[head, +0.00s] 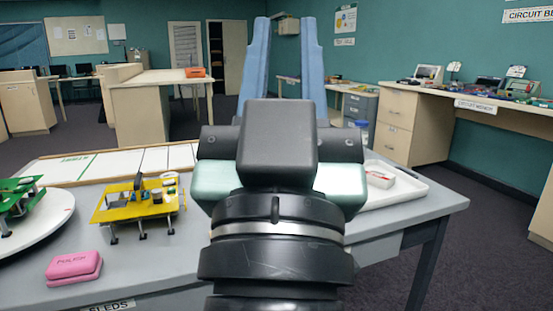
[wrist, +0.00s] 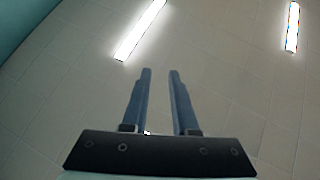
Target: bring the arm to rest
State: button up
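My gripper (head: 280,65) stands in the middle of the head view, with its two blue fingers pointing up. The fingers are apart, with nothing between them. In the wrist view my gripper (wrist: 160,75) also shows two separated fingers, with only the ceiling and its lights behind them. My wrist hides part of the grey table (head: 420,205) behind it.
On the table are a yellow board on legs (head: 140,203), a pink block (head: 74,267), a white round stand (head: 45,225) with a green board (head: 15,197), a white track strip (head: 110,162) and a white tray (head: 408,190). A side counter (head: 440,95) stands at right.

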notch_tip(320, 180, up, 40)
jog(key=s+t+y+p, duration=0.1)
jog(key=s+p, duration=0.2)
jog(key=p, duration=3.5)
jog(key=shift+a+r+n, duration=0.2)
jog(key=shift+a+n, duration=0.15)
jog(key=shift+n, duration=0.05)
